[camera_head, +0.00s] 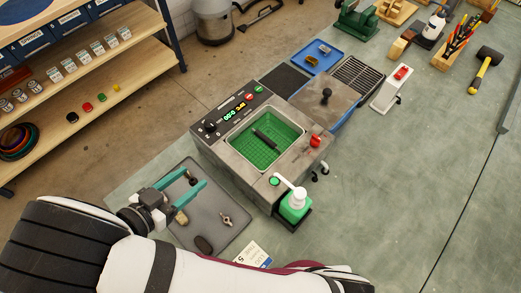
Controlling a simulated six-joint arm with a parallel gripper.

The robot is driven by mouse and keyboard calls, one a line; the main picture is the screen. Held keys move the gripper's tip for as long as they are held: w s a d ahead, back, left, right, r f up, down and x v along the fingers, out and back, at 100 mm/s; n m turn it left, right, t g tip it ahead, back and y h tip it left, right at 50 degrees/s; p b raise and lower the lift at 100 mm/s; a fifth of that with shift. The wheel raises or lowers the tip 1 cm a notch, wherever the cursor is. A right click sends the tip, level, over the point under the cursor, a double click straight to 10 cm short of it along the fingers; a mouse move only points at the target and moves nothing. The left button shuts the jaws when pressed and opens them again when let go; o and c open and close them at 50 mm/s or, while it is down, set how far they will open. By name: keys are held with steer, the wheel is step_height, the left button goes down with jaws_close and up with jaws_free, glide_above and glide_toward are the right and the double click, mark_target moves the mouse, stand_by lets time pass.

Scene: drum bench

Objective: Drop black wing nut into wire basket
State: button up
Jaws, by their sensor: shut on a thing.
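My gripper (196,178) has two teal fingers and hovers over the left part of a dark grey tray (228,190). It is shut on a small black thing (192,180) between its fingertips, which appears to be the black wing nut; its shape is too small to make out. The wire basket (287,126) is green and sits inside the metal basin of a bench unit, to the right of and beyond my gripper. A dark bar (265,138) lies in or across the basket.
A brownish metal wing nut (227,219) and a dark oval piece (203,244) lie on the tray. The unit's control panel (232,112) borders the basin. A red knob (315,141) is at the right.

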steer(key=shift+w, duration=0.1)
steer(key=w+d+r+n+y, duration=0.1)
steer(key=w+d+r, duration=0.6)
steer(key=w+r, duration=0.45)
steer(key=w+d+r+n+t+y, duration=0.1)
steer(key=w+d+r, duration=0.1)
steer(key=d+r, duration=0.45)
steer(key=w+d+r, duration=0.3)
steer(key=d+r, duration=0.2)
steer(key=d, duration=0.3)
steer(key=s+a+f+m+h, duration=0.1)
steer(key=s+a+f, duration=0.1)
steer(key=f, duration=0.5)
steer(key=s+a+f+m+g+h, duration=0.1)
steer(key=s+a+f, duration=0.2)
steer(key=f, duration=0.4)
steer(key=s+a+f+m, duration=0.1)
steer(key=s+a+f, duration=0.1)
steer(key=f, duration=0.5)
steer(key=shift+s+a+g+h, duration=0.15)
steer(key=shift+s+g+h, duration=0.15)
steer(key=shift+s+h, duration=0.1)
steer(key=shift+f, duration=0.1)
